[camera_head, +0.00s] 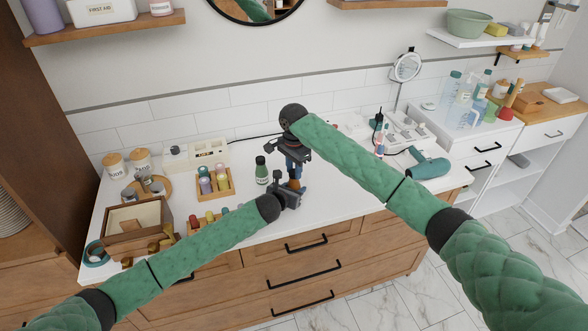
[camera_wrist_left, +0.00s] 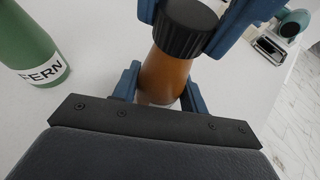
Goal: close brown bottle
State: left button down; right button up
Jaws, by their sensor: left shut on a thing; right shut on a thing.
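The brown bottle (camera_wrist_left: 165,76) stands upright on the white counter in the left wrist view, with a ribbed black cap (camera_wrist_left: 184,32) over its top. I cannot tell how tightly the cap sits. My left gripper (camera_head: 291,188) is shut around the bottle's body; its blue fingers also show in the left wrist view (camera_wrist_left: 160,90). My right gripper (camera_head: 294,164) comes from above, with its blue fingers on both sides of the cap. In the head view the grippers hide most of the bottle and the cap.
A green bottle (camera_head: 261,170) labelled FERN stands just left of the brown bottle. A wooden tray of small bottles (camera_head: 214,184) and a wooden box (camera_head: 137,228) are further left. A green hair dryer (camera_head: 428,165) lies at right. The counter between is mostly clear.

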jog(key=m, duration=0.5)
jog(key=shift+a+m, duration=0.2)
jog(key=shift+m, duration=0.1)
jog(key=m, duration=1.2)
jog(key=shift+d+m, duration=0.15)
jog(key=shift+m, duration=0.25)
jog(key=shift+w, duration=0.1)
jog(key=o, duration=0.9)
jog(key=shift+o, duration=0.2)
jog(key=shift+c, duration=0.3)
